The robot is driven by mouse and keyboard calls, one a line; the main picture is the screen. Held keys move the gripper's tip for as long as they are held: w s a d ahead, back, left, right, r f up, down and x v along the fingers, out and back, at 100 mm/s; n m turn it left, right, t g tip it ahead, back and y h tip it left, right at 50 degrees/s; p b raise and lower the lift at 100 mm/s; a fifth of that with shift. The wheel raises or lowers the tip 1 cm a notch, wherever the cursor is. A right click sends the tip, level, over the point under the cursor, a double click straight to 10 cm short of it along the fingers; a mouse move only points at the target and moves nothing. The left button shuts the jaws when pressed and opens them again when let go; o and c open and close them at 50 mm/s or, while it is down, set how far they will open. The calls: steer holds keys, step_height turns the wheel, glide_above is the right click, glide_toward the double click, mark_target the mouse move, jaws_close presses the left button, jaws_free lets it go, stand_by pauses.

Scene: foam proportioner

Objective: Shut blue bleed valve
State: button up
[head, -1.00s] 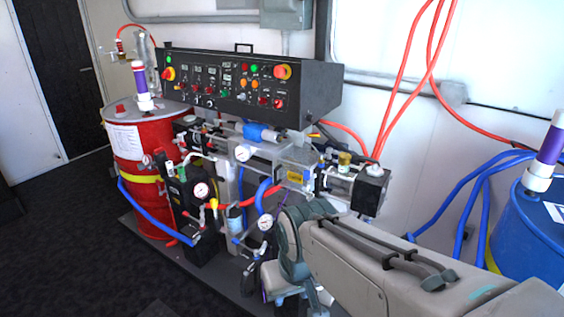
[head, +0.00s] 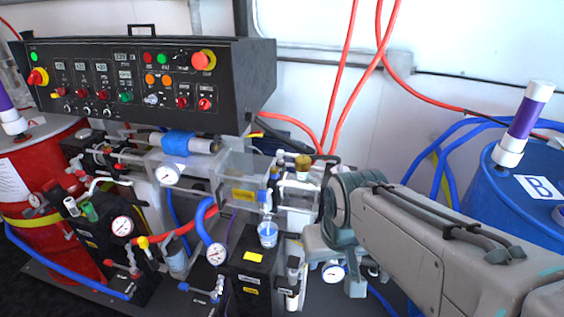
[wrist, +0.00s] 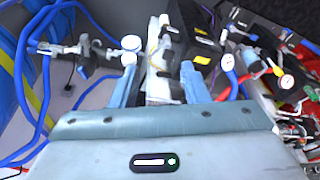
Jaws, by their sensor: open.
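Several small blue fittings show on the machine, and I cannot tell for certain which is the blue bleed valve. Another small blue piece (head: 184,286) is low at the front. In the wrist view my gripper (wrist: 160,88) is open, its two pale blue-grey fingers apart. A whitish upright part of the machine (wrist: 156,55) shows between and beyond the fingers; contact cannot be told. In the head view the fingertips are not clear.
The black control panel (head: 140,85) overhangs the machine. A red drum (head: 40,165) stands left and a blue drum (head: 535,205) right. Pressure gauges (head: 217,253), red hoses (head: 345,85) and blue hoses (head: 425,165) crowd the space around my arm.

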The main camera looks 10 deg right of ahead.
steer(key=w+a+f+m+t+y, duration=0.1)
steer(key=w+a+f+t+y, duration=0.3)
steer(key=w+a, duration=0.7)
steer(key=m+t+h, duration=0.3)
steer(key=t+h, duration=0.7)
steer(key=h, duration=0.1)
glide_toward(261, 197)
steer(key=p+x, duration=0.1)
steer(key=x, duration=1)
jaws_close()
